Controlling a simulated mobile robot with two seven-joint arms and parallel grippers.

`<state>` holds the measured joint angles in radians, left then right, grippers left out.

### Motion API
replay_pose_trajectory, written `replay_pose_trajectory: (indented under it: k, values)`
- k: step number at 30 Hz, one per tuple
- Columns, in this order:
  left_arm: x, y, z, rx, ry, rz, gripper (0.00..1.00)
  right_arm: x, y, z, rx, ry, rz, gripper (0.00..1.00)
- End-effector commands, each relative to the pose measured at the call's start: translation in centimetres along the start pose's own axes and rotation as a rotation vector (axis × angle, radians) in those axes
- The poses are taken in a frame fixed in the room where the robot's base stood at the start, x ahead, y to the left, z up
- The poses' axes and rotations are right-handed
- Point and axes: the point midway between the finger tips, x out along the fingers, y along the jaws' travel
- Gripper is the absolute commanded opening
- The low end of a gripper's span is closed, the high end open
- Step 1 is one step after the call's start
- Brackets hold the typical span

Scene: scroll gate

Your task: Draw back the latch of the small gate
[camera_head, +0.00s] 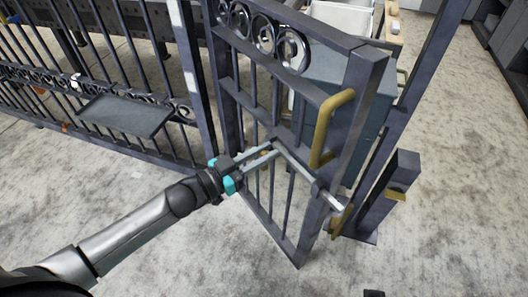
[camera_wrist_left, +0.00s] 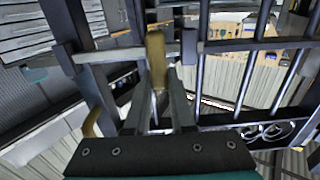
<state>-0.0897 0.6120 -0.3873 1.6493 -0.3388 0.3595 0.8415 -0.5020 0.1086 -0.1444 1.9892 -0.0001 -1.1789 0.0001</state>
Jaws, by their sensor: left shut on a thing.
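The small gate (camera_head: 262,190) is a dark metal frame with upright bars and a row of rings along its top. Its latch is a light grey bar (camera_head: 308,176) lying across the gate. In the left wrist view the bar (camera_wrist_left: 105,54) runs sideways, with a brass-coloured knob (camera_wrist_left: 157,62) on it. My left gripper (camera_head: 275,150) is shut on the knob, its fingers on either side. The bar's right end reaches the gate's edge near a brass piece (camera_head: 341,222); whether it sits inside is unclear. My right gripper is out of view.
A brass pull handle (camera_head: 326,125) stands out from the gate, close above the bar. A short dark post (camera_head: 389,190) with a brass fitting stands right of it. Fence with a dark shelf (camera_head: 127,115) fills the left.

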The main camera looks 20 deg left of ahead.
Motion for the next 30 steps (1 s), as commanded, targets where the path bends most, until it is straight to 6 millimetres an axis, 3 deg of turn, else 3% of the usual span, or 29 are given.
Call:
replay_pose_trajectory:
  k: [5,16,27,28,30]
  values:
    - [0.0,-0.2,0.1,0.000,-0.002,0.000,0.00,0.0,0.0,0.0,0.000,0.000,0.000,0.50]
    - [0.0,-5.6,0.1,0.003,-0.003,-0.004,0.00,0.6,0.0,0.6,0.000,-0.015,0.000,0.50]
    - [-0.1,-6.3,0.0,0.002,-0.003,-0.009,0.00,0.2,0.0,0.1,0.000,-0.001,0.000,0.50]
    - [-0.1,-6.3,0.0,0.002,-0.003,-0.010,0.25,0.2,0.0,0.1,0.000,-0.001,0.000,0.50]
    - [-0.1,-6.3,0.0,0.002,-0.003,-0.010,0.32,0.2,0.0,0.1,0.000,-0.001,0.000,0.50]
